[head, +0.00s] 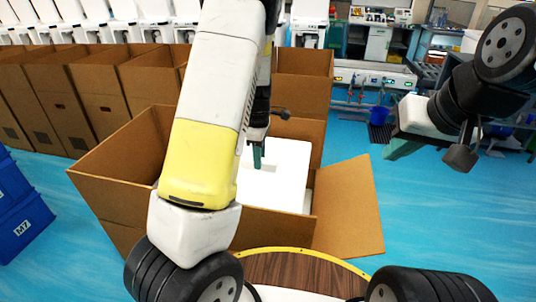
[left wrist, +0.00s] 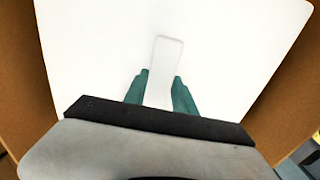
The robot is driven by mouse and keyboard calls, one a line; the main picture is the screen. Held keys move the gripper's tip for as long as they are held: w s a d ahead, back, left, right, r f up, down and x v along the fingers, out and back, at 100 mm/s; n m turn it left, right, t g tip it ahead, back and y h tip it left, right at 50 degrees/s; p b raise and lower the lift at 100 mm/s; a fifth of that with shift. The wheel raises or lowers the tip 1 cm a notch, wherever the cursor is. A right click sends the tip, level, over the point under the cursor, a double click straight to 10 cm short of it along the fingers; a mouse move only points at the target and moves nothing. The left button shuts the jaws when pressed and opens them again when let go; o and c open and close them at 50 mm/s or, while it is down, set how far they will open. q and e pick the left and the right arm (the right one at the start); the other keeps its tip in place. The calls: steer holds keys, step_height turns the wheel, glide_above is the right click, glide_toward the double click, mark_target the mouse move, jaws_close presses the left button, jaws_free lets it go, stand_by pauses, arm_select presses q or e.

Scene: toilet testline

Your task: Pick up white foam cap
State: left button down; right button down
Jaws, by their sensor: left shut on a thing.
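The white foam cap (head: 285,175) is a flat white slab inside the open cardboard box (head: 345,205), partly hidden behind my left arm in the head view. It fills most of the left wrist view (left wrist: 85,50). My left gripper (head: 257,157) reaches down to the cap. In the left wrist view its green fingers (left wrist: 160,92) stand on both sides of a raised white strip in the cap's middle and are shut on it. My right gripper (head: 402,146) hangs in the air at the right, away from the box; its finger gap cannot be made out.
Box walls stand close around the cap, with a flap (head: 350,205) folded out at the right. More cardboard boxes (head: 105,90) line the back left. Blue crates (head: 20,220) stand at the left edge. The blue floor (head: 440,220) at the right is clear.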

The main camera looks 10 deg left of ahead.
arm_select(q)
step_height(320, 180, up, 16)
stand_by(0.9)
steer(key=shift+r, duration=0.1)
